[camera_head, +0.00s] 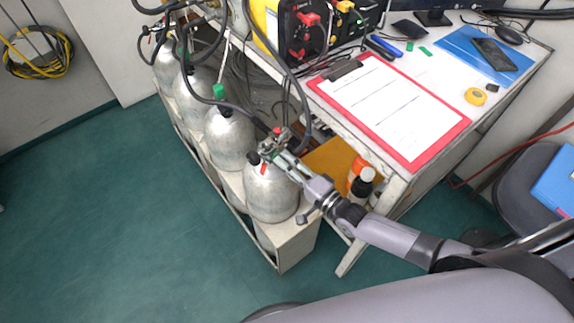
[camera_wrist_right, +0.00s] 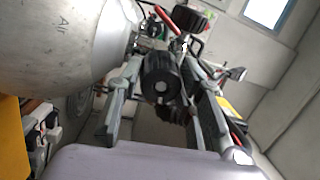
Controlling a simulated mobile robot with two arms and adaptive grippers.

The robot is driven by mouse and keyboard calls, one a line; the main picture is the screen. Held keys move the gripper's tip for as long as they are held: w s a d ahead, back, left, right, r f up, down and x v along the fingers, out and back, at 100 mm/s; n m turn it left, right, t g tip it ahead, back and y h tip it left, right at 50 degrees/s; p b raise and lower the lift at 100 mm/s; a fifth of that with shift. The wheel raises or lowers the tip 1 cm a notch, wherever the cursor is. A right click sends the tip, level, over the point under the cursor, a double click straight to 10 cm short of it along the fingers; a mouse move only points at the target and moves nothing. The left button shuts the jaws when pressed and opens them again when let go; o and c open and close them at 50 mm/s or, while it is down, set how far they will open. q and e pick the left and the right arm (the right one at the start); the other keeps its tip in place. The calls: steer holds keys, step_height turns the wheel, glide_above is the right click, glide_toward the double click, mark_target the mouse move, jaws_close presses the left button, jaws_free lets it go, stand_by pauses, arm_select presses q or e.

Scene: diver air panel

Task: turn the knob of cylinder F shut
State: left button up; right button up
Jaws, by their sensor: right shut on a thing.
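The nearest grey cylinder (camera_head: 271,190) stands at the front end of a row of several cylinders; I cannot read a letter F on it. My right gripper (camera_head: 279,148) reaches in from the right and is at the valve on top of this cylinder. In the right wrist view the cylinder's curved side (camera_wrist_right: 62,40) shows at the left with the word Air. There, a black ribbed knob (camera_wrist_right: 160,77) sits between the two fingers, and the gripper is shut on it. A second black knob (camera_wrist_right: 190,18) shows beyond it. My left gripper is not in view.
The cylinders stand in a low rack (camera_head: 287,246) beside a workbench. A red clipboard (camera_head: 388,106) lies on the bench, right of my gripper. Black hoses (camera_head: 292,95) hang near the valves. The green floor (camera_head: 120,230) at left is clear.

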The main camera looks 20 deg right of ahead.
steer(key=shift+f, duration=0.1)
steer(key=o, duration=1.2)
steer(key=shift+c, duration=0.2)
steer(key=shift+s, duration=0.1)
steer(key=v, duration=1.2)
